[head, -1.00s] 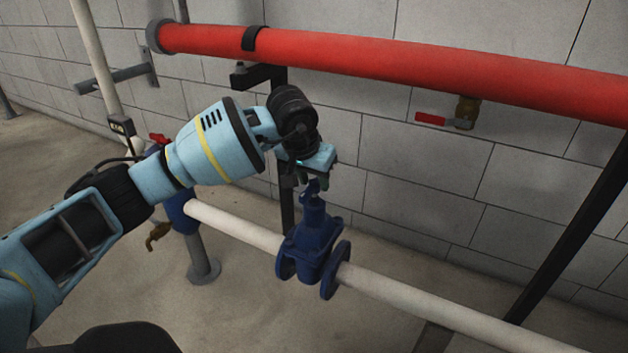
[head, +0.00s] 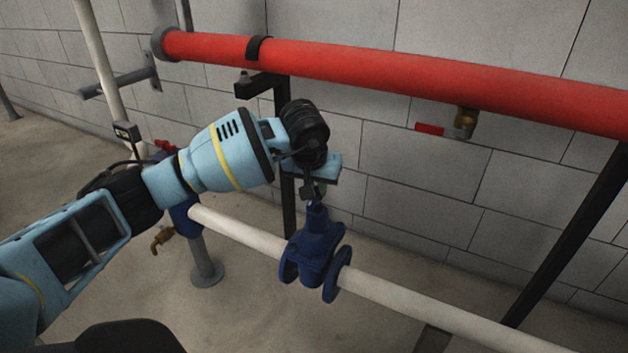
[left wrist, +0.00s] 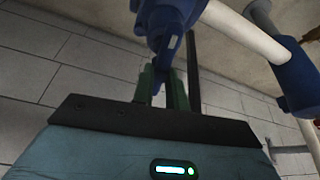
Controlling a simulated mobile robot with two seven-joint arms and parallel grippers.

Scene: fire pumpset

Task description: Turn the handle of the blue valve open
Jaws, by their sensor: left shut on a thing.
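The handle is mostly hidden by the gripper in the head view. In the left wrist view, the blue handle (left wrist: 166,70) runs down from the valve body (left wrist: 170,18) between my green fingertips. My left gripper is shut on it. My right gripper is in neither view.
A red pipe (head: 400,75) runs along the block wall behind my arm. The white pipe (head: 420,303) passes through the valve. A red-handled tap (head: 430,129) hangs under the red pipe. A dark post (head: 289,160) stands close behind my gripper.

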